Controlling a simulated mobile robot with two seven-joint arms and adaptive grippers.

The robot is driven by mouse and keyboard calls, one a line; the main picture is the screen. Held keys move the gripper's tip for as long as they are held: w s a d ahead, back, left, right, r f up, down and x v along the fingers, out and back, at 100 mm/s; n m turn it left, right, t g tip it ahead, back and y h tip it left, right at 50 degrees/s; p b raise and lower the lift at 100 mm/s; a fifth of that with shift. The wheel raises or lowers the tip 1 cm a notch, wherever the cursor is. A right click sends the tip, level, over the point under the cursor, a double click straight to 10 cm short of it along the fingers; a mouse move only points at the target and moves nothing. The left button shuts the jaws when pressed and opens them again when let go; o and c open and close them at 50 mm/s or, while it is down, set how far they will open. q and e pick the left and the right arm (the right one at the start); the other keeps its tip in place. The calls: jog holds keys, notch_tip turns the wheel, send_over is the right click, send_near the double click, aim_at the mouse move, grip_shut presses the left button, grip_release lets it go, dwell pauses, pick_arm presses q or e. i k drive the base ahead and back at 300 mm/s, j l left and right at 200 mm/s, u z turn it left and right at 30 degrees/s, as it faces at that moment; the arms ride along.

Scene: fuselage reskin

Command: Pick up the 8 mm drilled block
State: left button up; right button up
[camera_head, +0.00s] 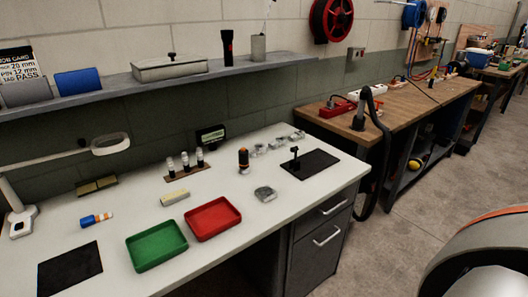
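Several small grey metal blocks (282,143) stand in a row at the back right of the white bench. Another grey metal block (265,193) lies by itself nearer the front, right of the red tray. Any hole sizes or markings on them are too small to read, so I cannot tell which is the 8 mm drilled block. Neither of my grippers is in view.
Green (157,262) and red (213,236) trays lie at the front of the white bench (120,207). An orange-black tool (243,160) stands behind the lone block. A black mat (322,168) with an upright fixture lies right. A shelf (200,77) runs above.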

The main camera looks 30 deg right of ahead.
aim_at(258, 150)
jog(key=k+l, duration=0.1)
jog(key=l, duration=0.55)
jog(key=k+l+z, duration=0.15)
jog(key=l, duration=1.15)
jog(key=k+z, duration=0.05)
